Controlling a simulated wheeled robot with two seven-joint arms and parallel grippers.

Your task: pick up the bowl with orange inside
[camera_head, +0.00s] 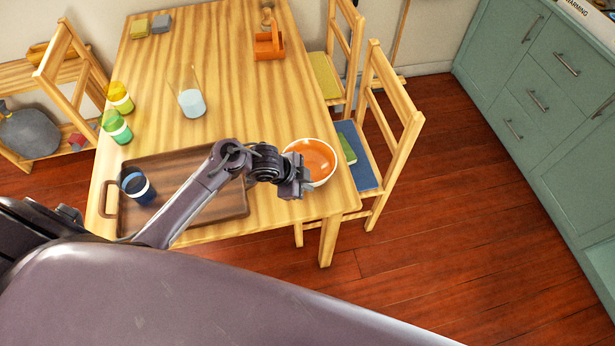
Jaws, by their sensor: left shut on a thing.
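A white-rimmed bowl with an orange inside (318,158) is at the right front edge of the wooden table, beside the tray. My left gripper (304,184) is at the bowl's near left side and is shut on its rim. The fingers hide part of the near rim. I cannot tell whether the bowl rests on the table or is slightly raised. My right gripper is not in view.
A brown tray (236,205) with a dark blue cup (138,186) lies under my left arm. A glass (190,100), yellow and green cups (119,97), and an orange caddy (268,44) stand further back. Chairs (395,140) flank the table's right side.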

